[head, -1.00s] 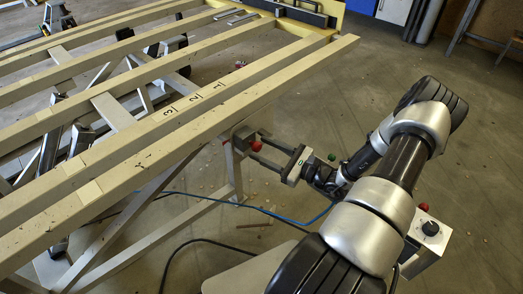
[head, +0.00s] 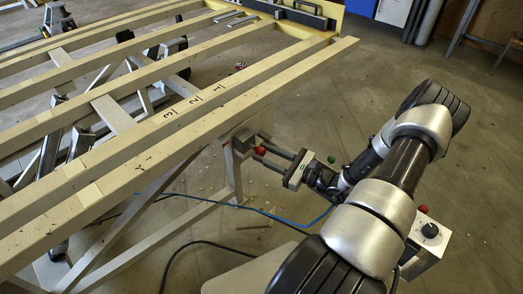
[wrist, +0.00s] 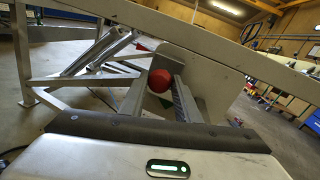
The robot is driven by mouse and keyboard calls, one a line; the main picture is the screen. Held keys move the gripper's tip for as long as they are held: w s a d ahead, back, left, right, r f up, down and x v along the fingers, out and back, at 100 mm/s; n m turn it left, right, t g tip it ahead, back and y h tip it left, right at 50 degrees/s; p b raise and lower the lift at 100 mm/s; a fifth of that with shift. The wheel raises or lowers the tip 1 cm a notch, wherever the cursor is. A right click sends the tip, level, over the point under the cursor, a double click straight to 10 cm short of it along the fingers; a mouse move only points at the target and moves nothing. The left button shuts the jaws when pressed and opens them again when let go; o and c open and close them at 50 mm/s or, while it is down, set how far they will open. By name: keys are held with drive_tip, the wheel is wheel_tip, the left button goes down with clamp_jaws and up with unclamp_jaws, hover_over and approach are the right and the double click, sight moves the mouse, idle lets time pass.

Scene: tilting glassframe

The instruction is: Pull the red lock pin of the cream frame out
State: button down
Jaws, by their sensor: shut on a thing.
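The cream frame (head: 150,148) is a slatted wooden-looking bed on metal legs, spanning the left of the head view. The red lock pin (head: 260,151) shows as a round knob beside the bracket under the frame's near edge. My gripper (head: 264,153) reaches it from the right and is shut on it. In the wrist view the red knob (wrist: 159,80) sits between my two fingers (wrist: 157,90). The pin's shaft is hidden behind the knob, so I cannot tell how far it sits in the bracket.
A grey control box (head: 428,235) with a red button stands at lower right. Blue and black cables lie on the floor below the frame. A slanted leg (head: 145,240) runs under the frame. The floor at the right is largely clear.

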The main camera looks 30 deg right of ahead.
drive_tip(key=shift+s+d+f, duration=0.1)
drive_tip(key=shift+s+d, duration=0.1)
drive_tip(key=shift+s, duration=0.35)
drive_tip(key=c, duration=1.4)
unclamp_jaws()
drive_tip(key=shift+o, duration=0.2)
drive_tip(key=p+v, duration=0.1)
drive_tip(key=v, duration=0.6)
drive_tip(key=shift+s+d, duration=0.2)
drive_tip(key=shift+s, duration=0.05)
